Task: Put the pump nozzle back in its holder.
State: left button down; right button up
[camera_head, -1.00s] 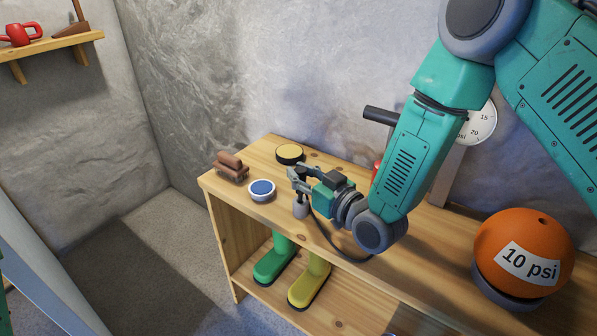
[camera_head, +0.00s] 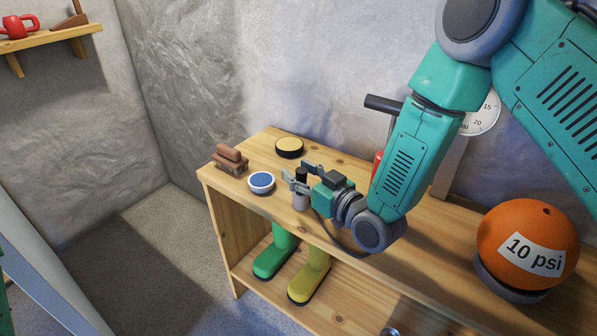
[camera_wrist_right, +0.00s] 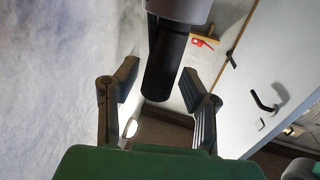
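The pump nozzle (camera_head: 301,176) is a black cylinder, upright above a grey cylindrical part (camera_head: 300,201) near the bench's front edge. I cannot tell whether that grey part is the holder. The nozzle also shows as a black cylinder in the right wrist view (camera_wrist_right: 164,68), with a wider grey part (camera_wrist_right: 180,9) at its upper end there. My right gripper (camera_head: 301,175) is open around the nozzle, and the wrist view shows gaps on both sides. A dark hose (camera_head: 335,244) curves below the gripper. My left gripper is not in view.
The wooden bench (camera_head: 262,213) carries a blue-topped tin (camera_head: 261,182), a yellow-topped tin (camera_head: 289,147), a brown brush (camera_head: 230,158) and an orange ball (camera_head: 530,245). The pump handle (camera_head: 384,104) and gauge (camera_head: 482,114) stand behind my right arm.

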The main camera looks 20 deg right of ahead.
jog(key=v, duration=1.1)
jog(key=shift+f, duration=0.1)
jog(key=shift+s+d, duration=0.2)
jog(key=shift+s, duration=0.2)
jog(key=shift+s, duration=0.1)
